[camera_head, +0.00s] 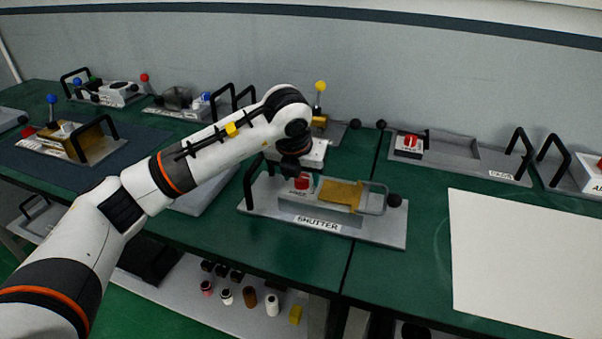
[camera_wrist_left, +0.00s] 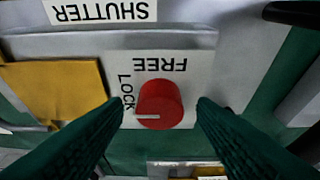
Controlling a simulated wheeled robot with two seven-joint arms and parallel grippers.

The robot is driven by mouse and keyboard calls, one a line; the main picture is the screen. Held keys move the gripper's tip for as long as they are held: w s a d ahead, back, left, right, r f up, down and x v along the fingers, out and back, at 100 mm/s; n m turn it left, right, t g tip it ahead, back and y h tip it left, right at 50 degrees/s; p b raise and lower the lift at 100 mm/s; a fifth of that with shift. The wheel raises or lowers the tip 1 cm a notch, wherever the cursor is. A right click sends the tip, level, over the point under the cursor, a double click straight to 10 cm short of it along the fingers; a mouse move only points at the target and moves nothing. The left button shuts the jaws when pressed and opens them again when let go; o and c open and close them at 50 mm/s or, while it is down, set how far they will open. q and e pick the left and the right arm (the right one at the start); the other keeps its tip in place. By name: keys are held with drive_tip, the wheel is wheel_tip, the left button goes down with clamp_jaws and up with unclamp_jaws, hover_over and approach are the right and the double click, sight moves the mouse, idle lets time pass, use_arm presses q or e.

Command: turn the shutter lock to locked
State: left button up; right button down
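The shutter lock is a red knob (camera_head: 303,182) on the shutter panel (camera_head: 372,232), close under my left gripper (camera_head: 292,168). In the left wrist view the knob (camera_wrist_left: 160,102) sits between the fingertips of my left gripper (camera_wrist_left: 160,108). The fingers are open, with a visible gap on each side. The knob's white mark lies at its lower left and points left in that view, on the side of the LOCK label (camera_wrist_left: 126,92). The FREE label (camera_wrist_left: 160,64) is above the knob, upside down. My right gripper is not in view.
A yellow shutter plate (camera_head: 342,194) lies beside the knob, with a grey loop handle (camera_head: 374,203). A black handle (camera_head: 250,185) stands at the panel's left end. Other panels stand behind and left.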

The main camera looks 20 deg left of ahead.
use_arm(q)
drive_tip(key=b+v, duration=0.1)
drive_tip(key=v, duration=1.1)
